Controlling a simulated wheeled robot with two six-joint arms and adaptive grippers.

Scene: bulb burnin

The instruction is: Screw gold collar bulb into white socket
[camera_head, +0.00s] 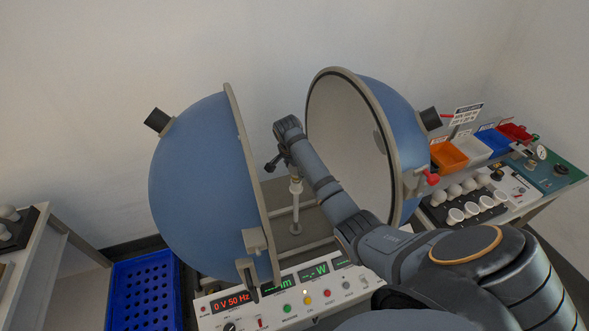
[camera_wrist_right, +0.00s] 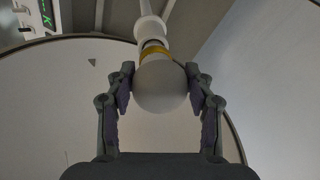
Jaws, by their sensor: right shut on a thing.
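In the right wrist view a white round bulb (camera_wrist_right: 162,88) with a gold collar (camera_wrist_right: 154,51) sits between the fingers of my right gripper (camera_wrist_right: 160,85), which is shut on it. The bulb's collar end meets the white socket (camera_wrist_right: 151,29) on top of a post. How deep the collar sits in the socket I cannot tell. In the head view my right gripper (camera_head: 283,160) is between the open blue sphere halves, above the white socket (camera_head: 296,186) on its upright post; the bulb is mostly hidden there. My left gripper is not in view.
The left hemisphere (camera_head: 205,170) and the right hemisphere (camera_head: 388,140) stand close on both sides of my right arm. A control panel (camera_head: 290,300) with lit displays is in front. Colored bins (camera_head: 448,156) and a rack of bulbs (camera_head: 465,207) are at right; a blue crate (camera_head: 145,297) is at left.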

